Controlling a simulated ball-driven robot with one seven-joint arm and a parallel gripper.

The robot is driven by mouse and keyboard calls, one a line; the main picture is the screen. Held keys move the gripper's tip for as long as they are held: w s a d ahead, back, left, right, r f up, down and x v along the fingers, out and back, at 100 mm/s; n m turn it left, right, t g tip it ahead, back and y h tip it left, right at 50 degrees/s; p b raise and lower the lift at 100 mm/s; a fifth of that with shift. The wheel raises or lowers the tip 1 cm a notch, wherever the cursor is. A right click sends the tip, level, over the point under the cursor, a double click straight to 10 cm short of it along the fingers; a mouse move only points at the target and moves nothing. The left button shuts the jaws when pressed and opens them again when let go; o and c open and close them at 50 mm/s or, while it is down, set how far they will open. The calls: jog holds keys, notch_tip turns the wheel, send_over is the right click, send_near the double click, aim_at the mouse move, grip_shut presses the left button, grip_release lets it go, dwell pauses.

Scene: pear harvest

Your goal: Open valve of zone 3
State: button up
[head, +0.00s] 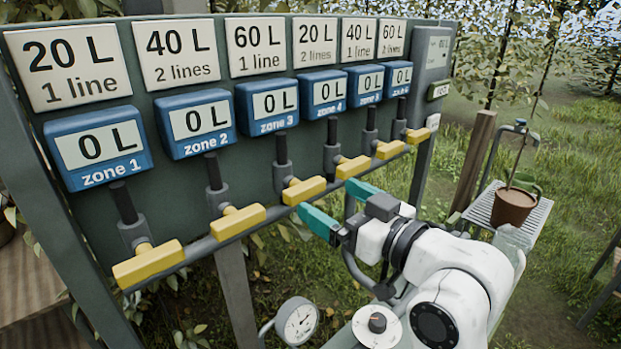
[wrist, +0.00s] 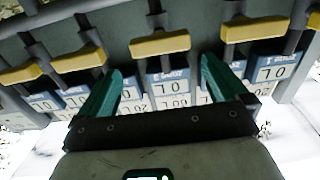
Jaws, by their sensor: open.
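The zone 3 valve has a yellow bar handle (head: 304,190) on the pipe, lying along it like the other handles. Its blue counter (head: 268,106) above reads 0 L, under a white plate (head: 255,46) reading 60 L, 1 line. My gripper (head: 328,198) is open and empty, its teal fingers pointing toward the valve row near the zone 3 and zone 4 handles. In the upside-down wrist view, the middle yellow handle (wrist: 160,44), seemingly zone 3, appears beyond and between the spread fingertips (wrist: 160,64). No contact is visible.
Yellow handles of zone 2 (head: 237,221) and zone 4 (head: 353,167) flank it closely; zone 1's handle (head: 148,263) is further left. A round gauge (head: 299,321) stands below. A potted plant (head: 513,206) sits on a slatted stand at right.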

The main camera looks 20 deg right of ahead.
aim_at(310, 189)
jog(key=p+x, duration=0.1)
jog(key=x, duration=0.6)
jog(key=shift+w+a+f, duration=0.1)
jog(key=shift+w+a, duration=0.05)
jog(key=shift+w, duration=0.1)
jog(key=c, duration=0.7)
